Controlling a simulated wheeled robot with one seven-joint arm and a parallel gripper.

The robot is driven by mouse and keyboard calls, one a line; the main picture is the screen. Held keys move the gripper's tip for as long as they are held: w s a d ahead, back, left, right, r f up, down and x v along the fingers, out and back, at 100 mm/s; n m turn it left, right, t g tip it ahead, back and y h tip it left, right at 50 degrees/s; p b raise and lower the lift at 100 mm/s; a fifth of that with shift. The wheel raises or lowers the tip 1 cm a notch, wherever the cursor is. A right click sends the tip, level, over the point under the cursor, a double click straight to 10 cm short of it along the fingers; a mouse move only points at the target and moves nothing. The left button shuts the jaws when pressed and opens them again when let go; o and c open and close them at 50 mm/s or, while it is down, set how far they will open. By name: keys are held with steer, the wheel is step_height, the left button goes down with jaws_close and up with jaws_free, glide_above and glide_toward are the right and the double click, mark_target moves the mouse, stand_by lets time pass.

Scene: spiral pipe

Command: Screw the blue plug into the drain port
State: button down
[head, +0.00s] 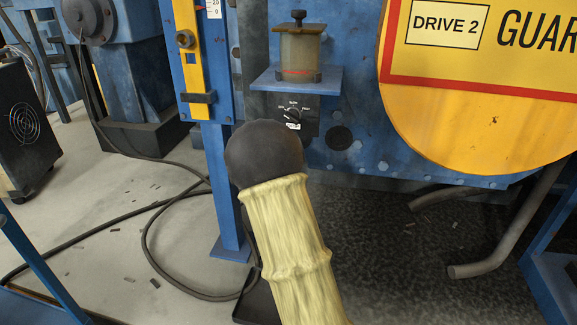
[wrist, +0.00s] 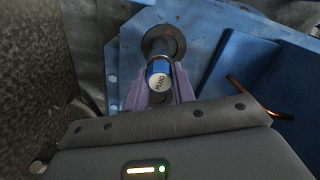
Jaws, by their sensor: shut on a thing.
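In the wrist view my gripper (wrist: 159,84) has its two purple fingers closed on the sides of the blue plug (wrist: 158,70). The plug's pale end, marked PLUG, faces the camera. Directly beyond it is a dark round port with a flange (wrist: 164,34), on a blue surface, which looks like the drain port. The plug overlaps the port's lower part in the picture; I cannot tell whether it touches or sits in the port. In the head view my covered arm hides my gripper and the plug.
A blue panel (wrist: 235,63) and a copper-coloured rod (wrist: 262,101) are right of my gripper. In the head view a yellow guard (head: 470,130), a small oiler on a shelf (head: 298,75) and a blue post (head: 222,180) surround my arm. A cable (head: 150,215) lies on the floor.

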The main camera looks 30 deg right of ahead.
steer(key=shift+m+b, duration=2)
steer(key=shift+b, duration=0.5)
steer(key=shift+f+m+b, duration=0.1)
steer(key=shift+m+b, duration=2.1)
steer(key=shift+b, duration=0.8)
steer(key=shift+m+b, duration=2.4)
steer(key=shift+b, duration=0.75)
steer(key=shift+m+b, duration=1.9)
steer(key=shift+b, duration=0.25)
steer(key=c, duration=1.4)
jaws_free()
steer(key=shift+o, duration=0.2)
